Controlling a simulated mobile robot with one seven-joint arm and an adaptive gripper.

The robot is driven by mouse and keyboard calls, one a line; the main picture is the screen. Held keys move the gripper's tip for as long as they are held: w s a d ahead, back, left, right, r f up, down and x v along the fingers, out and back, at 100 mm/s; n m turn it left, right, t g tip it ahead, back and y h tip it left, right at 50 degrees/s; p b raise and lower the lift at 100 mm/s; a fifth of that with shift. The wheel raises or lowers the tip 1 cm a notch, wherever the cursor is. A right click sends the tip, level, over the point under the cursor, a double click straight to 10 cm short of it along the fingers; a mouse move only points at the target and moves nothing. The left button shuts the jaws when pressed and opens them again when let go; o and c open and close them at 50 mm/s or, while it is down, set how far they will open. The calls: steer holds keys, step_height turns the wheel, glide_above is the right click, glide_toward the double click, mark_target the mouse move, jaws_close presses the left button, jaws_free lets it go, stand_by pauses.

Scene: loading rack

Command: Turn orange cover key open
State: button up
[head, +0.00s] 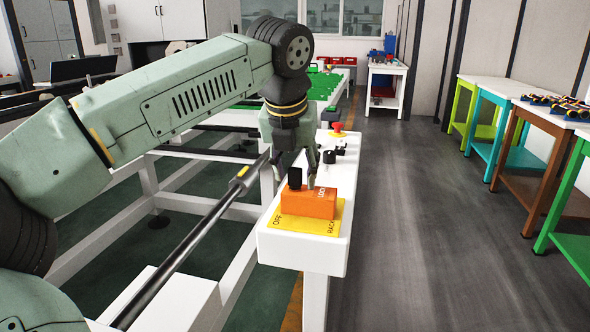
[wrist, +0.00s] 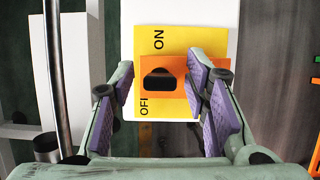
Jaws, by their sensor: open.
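The orange cover (head: 307,204) is a block on a yellow plate (head: 288,223) at the near end of a white rack beam. Its black key (head: 295,179) stands up at the cover's left in the head view. In the wrist view the orange cover (wrist: 176,97) surrounds the dark key (wrist: 159,79), and the yellow plate (wrist: 207,39) reads ON at the top and OFF, partly hidden, at lower left. My gripper (head: 295,170) is open just above the cover. In the wrist view the gripper (wrist: 160,82) has one finger on each side of the key, apart from it.
Behind the cover on the same white beam (head: 334,258) are black knobs (head: 329,156) and a red button (head: 337,127). A long metal bar (head: 190,240) runs along the left. Coloured tables (head: 530,105) stand at the right, with clear floor between.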

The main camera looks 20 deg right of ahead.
steer(key=v, duration=1.2)
steer(key=shift+d, duration=0.2)
